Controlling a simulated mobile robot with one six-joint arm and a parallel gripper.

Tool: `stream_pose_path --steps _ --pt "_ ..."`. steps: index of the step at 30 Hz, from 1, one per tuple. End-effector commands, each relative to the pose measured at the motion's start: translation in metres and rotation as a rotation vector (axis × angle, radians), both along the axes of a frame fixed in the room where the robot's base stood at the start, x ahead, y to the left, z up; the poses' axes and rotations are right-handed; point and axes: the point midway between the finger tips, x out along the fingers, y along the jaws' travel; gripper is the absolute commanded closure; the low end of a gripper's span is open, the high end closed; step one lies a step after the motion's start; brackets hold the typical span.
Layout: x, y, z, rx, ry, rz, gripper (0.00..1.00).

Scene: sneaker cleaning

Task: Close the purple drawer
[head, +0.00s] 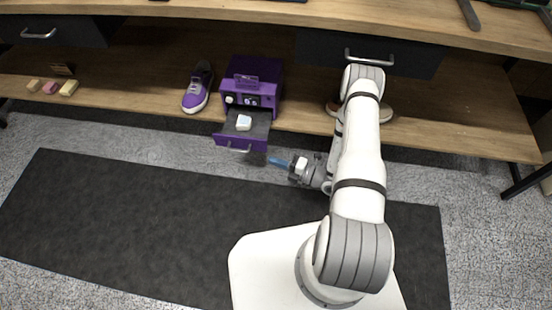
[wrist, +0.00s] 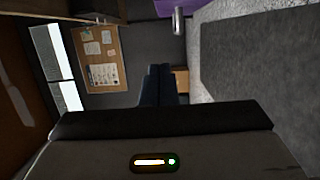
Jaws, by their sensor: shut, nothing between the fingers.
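The purple drawer (head: 240,142) is pulled out from the front of a small purple machine (head: 254,82) on the low wooden shelf. A small white block (head: 243,122) lies in its dark tray. The drawer's silver handle (head: 239,149) faces the floor side. My gripper (head: 270,159) is just right of the drawer front, with its blue fingers pointing left and no visible grip on it. In the wrist view, the shut fingers (wrist: 160,75) are empty, and a purple edge of the drawer (wrist: 164,7) and its handle (wrist: 179,20) show at the top.
A purple sneaker (head: 197,89) stands left of the machine. Small coloured blocks (head: 50,87) lie at the far left of the shelf. Another shoe (head: 386,112) is partly hidden behind my arm. The desk drawer handle (head: 369,57) hangs above.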

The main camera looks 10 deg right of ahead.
Motion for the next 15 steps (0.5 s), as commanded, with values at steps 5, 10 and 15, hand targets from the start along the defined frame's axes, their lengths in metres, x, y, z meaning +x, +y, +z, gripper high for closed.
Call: stream_pose_path --steps 5,10,15 --pt "0.017 0.029 -0.001 0.0 -0.002 0.007 1.0" --pt "0.036 0.055 -0.001 0.0 -0.004 0.007 1.0" --pt "0.059 0.06 -0.001 -0.001 -0.007 0.0 1.0"
